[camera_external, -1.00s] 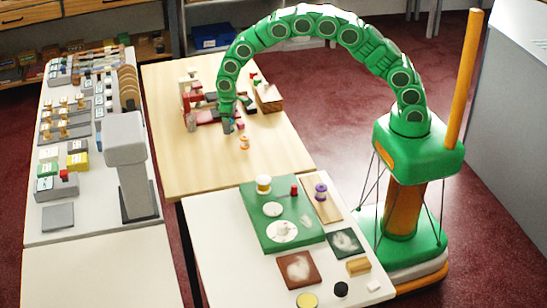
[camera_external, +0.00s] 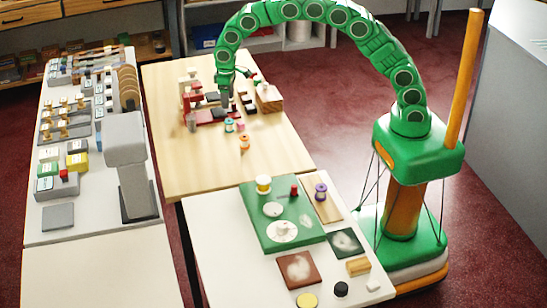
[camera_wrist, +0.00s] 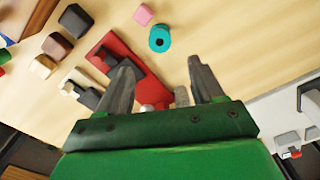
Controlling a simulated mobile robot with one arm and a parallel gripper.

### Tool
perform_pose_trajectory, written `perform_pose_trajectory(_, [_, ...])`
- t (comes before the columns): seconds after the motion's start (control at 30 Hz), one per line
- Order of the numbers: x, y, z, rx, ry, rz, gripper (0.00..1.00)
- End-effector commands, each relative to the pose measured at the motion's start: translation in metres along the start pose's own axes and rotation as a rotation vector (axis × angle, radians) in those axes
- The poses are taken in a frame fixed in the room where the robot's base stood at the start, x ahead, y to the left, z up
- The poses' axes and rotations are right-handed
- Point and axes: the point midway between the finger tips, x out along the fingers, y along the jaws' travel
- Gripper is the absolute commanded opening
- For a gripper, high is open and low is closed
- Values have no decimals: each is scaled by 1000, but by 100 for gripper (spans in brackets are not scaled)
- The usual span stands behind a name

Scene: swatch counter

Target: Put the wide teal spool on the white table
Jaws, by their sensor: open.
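The teal spool (camera_external: 229,125) stands on the light wooden table (camera_external: 185,155), near an orange spool (camera_external: 244,142). In the wrist view the teal spool (camera_wrist: 159,38) shows its round top with a dark centre hole, ahead of my fingers and apart from them. My gripper (camera_external: 225,103) is above the wooden table, a little behind and above the teal spool. In the wrist view its two fingers (camera_wrist: 160,68) are spread, with nothing held between them. The white table (camera_external: 218,240) is in the foreground.
A red device (camera_external: 190,97) and a brown block (camera_external: 268,97) stand close to my gripper.

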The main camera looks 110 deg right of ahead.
Motion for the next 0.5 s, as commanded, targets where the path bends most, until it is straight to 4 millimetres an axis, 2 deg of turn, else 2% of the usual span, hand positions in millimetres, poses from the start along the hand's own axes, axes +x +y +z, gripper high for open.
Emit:
perform_pose_trajectory(0.17, [-12,-8,15,-16,-7,0,67])
perform_pose_trajectory(0.5, [-66,-40,90,-89,-29,3,67])
